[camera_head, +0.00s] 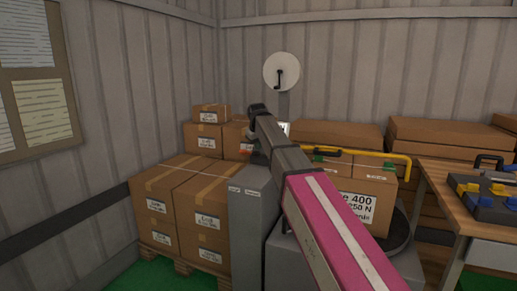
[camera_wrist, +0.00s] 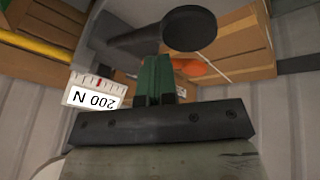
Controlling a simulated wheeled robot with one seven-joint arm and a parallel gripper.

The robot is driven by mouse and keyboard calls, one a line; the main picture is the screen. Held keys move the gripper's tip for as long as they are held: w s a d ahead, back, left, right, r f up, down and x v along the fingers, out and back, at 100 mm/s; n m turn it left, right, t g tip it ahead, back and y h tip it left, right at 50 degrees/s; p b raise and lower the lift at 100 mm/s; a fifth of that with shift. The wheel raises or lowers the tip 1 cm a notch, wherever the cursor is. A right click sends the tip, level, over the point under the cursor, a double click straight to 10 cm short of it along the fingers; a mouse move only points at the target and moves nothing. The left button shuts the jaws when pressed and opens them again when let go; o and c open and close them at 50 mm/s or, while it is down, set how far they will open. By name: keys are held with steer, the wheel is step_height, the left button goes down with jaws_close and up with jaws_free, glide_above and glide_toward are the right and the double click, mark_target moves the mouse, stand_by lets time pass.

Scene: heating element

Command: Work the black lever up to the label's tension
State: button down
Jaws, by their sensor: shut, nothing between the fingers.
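In the wrist view a black lever (camera_wrist: 140,40) with a round black knob (camera_wrist: 188,28) lies just beyond my gripper (camera_wrist: 157,62). The green fingers are together and empty; I cannot tell whether they touch the lever. A white scale (camera_wrist: 95,92) to the left shows an upside-down "200 N" and a red mark. In the head view my pink and grey arm reaches to the grey machine (camera_head: 252,215) and hides part of it. A label (camera_head: 357,208) on a carton is partly covered by my arm; its visible text seems to include "400" and "250 N".
Stacked cartons (camera_head: 180,195) stand on a pallet to the left. A yellow bar (camera_head: 350,152) runs right of my arm. A wooden table (camera_head: 455,200) with a toolbox (camera_head: 490,200) is at the right. An orange part (camera_wrist: 193,66) shows behind the fingers.

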mark_target(256, 152)
steer(key=shift+s+a+f, duration=0.1)
steer(key=shift+s+f, duration=0.2)
steer(key=shift+f, duration=0.4)
steer(key=shift+s+a+f, duration=0.1)
steer(key=shift+s+f, duration=0.2)
steer(key=shift+f, duration=0.35)
steer(key=shift+s+a+f, duration=0.1)
steer(key=shift+s+f, duration=0.2)
steer(key=shift+f, duration=0.4)
stand_by(2.3)
steer(key=shift+w+r, duration=0.15)
stand_by(0.5)
steer(key=shift+w+r, duration=0.1)
steer(key=shift+r, duration=0.05)
steer(key=shift+w+d+r, duration=0.15)
steer(key=shift+w+r, duration=0.2)
steer(key=shift+r, duration=0.45)
steer(key=shift+w+d+r, duration=0.15)
steer(key=shift+w+r, duration=0.2)
steer(key=shift+r, duration=0.4)
steer(key=shift+w+d+r, duration=0.15)
steer(key=shift+w+r, duration=0.15)
steer(key=shift+r, duration=0.55)
steer(key=shift+w+d+r, duration=0.1)
steer(key=shift+w+r, duration=0.2)
steer(key=shift+r, duration=0.5)
steer(key=shift+r, duration=0.15)
